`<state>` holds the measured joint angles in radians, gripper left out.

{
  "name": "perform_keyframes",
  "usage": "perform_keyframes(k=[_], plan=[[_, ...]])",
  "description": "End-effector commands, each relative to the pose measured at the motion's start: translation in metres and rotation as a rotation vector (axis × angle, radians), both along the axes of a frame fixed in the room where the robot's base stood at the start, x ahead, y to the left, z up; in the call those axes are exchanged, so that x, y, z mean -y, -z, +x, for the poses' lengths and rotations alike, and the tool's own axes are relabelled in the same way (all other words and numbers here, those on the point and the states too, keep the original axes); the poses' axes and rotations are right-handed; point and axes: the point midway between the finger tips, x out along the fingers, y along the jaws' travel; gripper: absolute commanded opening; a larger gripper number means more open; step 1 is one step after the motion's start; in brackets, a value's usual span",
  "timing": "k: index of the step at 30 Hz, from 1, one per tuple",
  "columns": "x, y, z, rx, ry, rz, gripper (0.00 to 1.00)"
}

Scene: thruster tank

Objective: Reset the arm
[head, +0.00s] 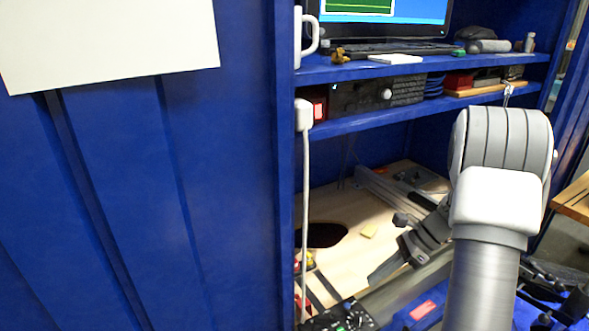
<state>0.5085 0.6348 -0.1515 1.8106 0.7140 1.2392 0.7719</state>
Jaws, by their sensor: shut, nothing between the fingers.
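My arm (490,215) rises at the right, grey and white, with its elbow bent at shelf height. My gripper (386,268), dark grey, shows to the left of the arm, pointing down and to the left over the lower compartment. It looks shut and holds nothing that I can see. Part of the forearm behind the elbow is hidden.
A blue cabinet wall (130,190) with a white sheet (110,40) fills the left. Blue shelves (350,122) carry a monitor (385,10), a keyboard and a black device (375,94). Below, a wooden board (335,205) has a dark hole. A wooden surface (575,200) stands right.

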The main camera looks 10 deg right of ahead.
Motion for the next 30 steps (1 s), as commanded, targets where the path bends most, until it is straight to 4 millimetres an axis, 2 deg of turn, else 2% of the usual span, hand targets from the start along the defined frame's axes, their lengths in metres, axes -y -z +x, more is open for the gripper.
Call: perform_keyframes(k=[5, 11, 21, 30], plan=[[-0.018, -0.032, -0.005, 0.079, -0.117, -0.066, 0.0], [-0.051, -0.085, -0.024, 0.232, -0.365, -0.199, 0.0], [-0.099, -0.154, -0.074, 0.493, -0.801, -0.438, 0.0], [-0.126, -0.193, -0.125, 0.713, -1.185, -0.669, 0.0]])
